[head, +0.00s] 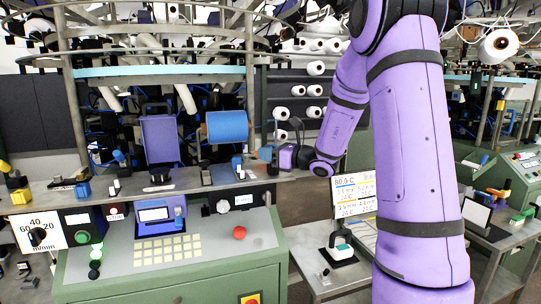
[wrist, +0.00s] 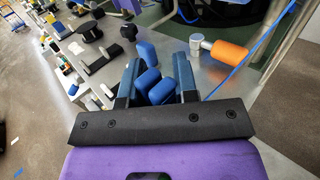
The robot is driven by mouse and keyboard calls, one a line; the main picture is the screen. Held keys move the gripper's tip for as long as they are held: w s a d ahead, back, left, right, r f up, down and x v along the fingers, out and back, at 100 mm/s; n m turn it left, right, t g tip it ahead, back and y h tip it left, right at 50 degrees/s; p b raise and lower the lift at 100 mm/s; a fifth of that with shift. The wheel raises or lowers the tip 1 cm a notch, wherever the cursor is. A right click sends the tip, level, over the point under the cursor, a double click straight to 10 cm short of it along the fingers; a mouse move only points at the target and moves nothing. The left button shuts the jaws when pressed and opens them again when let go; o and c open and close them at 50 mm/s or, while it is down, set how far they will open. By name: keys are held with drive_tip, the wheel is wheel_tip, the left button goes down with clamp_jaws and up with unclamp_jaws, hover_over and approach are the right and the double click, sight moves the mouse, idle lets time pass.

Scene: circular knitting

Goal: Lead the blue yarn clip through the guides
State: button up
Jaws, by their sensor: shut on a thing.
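My gripper (wrist: 157,78) is shut on the blue yarn clip (wrist: 160,91), whose rounded blue parts show between the two dark blue fingers in the wrist view. A thin blue yarn (wrist: 262,45) runs from the upper right down towards the right finger; its end is hidden there. An orange cylinder (wrist: 229,52) on a metal fitting, perhaps a guide, stands right of the fingers. A separate blue cylinder (wrist: 146,52) lies just beyond the fingertips. In the head view my gripper (head: 264,155) reaches in from the right at the metal shelf; the held clip is too small to make out.
The metal shelf (head: 135,184) carries several small fittings, with a blue spool (head: 227,127) and a purple panel (head: 160,139) above it. A green control cabinet (head: 170,280) stands in front. A side table (head: 312,262) is at the lower right. Open floor lies beside the shelf edge.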

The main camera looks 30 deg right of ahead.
drive_tip(key=shift+r, duration=0.15)
drive_tip(key=shift+r, duration=0.55)
wheel_tip(320, 180, up, 2)
drive_tip(key=shift+r, duration=0.15)
drive_tip(key=s+a+r+v, duration=0.1)
drive_tip(key=a+v, duration=0.1)
drive_tip(key=v, duration=1.4)
drive_tip(key=shift+r, duration=0.2)
drive_tip(key=o, duration=0.4)
drive_tip(key=c, duration=0.3)
